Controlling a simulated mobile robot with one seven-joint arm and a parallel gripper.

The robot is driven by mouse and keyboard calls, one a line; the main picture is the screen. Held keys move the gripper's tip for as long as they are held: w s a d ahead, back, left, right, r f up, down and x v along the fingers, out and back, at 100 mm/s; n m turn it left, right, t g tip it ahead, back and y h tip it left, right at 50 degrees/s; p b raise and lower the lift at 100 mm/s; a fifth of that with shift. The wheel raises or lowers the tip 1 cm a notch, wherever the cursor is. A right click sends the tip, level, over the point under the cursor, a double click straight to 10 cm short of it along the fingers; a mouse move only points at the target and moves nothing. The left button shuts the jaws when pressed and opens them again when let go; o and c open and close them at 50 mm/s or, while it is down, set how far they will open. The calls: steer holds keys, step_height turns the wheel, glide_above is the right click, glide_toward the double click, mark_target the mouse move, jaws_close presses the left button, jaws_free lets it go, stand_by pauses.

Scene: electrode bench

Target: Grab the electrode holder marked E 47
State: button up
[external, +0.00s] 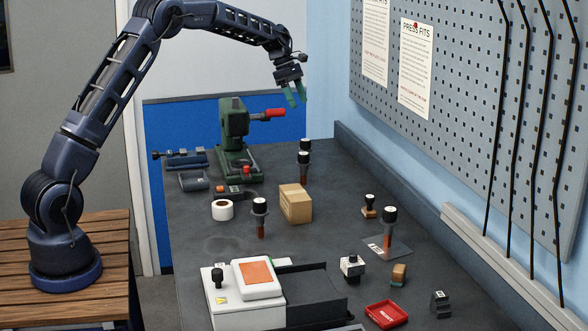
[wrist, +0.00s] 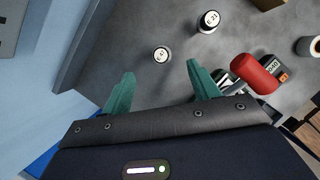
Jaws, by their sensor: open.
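The electrode holder with a white round top whose small mark appears to read E 47 (wrist: 161,54) stands on the dark bench in the wrist view, just beyond the gap between my fingertips. In the external view it seems to be the rear of two close holders (external: 305,145), partly hidden by the front one. The other holder, whose mark seems to end in 21 (wrist: 208,20), stands nearby, up and right in the wrist view. My gripper (external: 297,94) is open and empty, its green fingers (wrist: 160,70) pointing down, well above the bench.
A green press (external: 234,130) has a red handle (wrist: 255,73) close to my right finger in the wrist view. A pegboard wall (external: 470,100) borders the right.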

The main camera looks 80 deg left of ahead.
glide_toward(305, 148)
steer(key=x, duration=0.5)
steer(key=shift+w+a+f, duration=0.15)
steer(key=shift+w+a, duration=0.1)
steer(key=shift+a, duration=0.1)
steer(key=shift+a+x, duration=0.15)
steer(key=shift+x, duration=1.15)
steer(key=shift+a+x, duration=0.15)
steer(key=shift+x, duration=1.15)
steer(key=c, duration=1.1)
steer(key=shift+o, duration=0.2)
